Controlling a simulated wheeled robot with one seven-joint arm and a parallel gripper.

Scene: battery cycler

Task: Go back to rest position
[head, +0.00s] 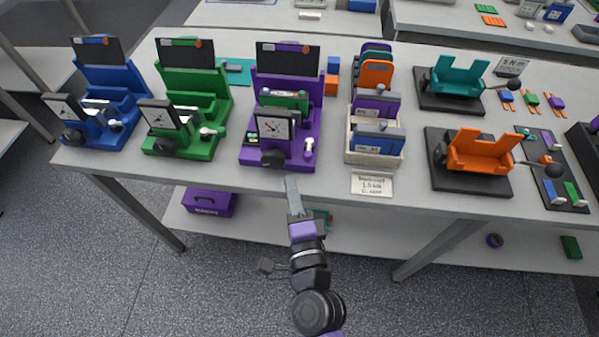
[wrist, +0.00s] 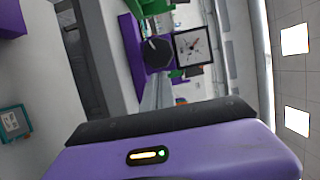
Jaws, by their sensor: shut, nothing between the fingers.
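My gripper (head: 291,186) is shut and empty. It points toward the table's front edge, just in front of the purple battery cycler (head: 292,132). In the wrist view, the shut fingers (wrist: 160,92) point toward the purple cycler's black knob (wrist: 156,52) and square dial (wrist: 194,46). They appear apart from the cycler. The purple cycler holds a green-and-purple piece in its cradle. A blue cycler (head: 122,87) and a green cycler (head: 203,97) stand to its left on the table.
The long table (head: 225,175) runs across the view. A rack (head: 356,141) with coloured pieces, a label card (head: 372,184) and two black stations with teal (head: 459,76) and orange (head: 482,151) holders stand to the right. A purple box (head: 208,201) sits below. The floor in front is clear.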

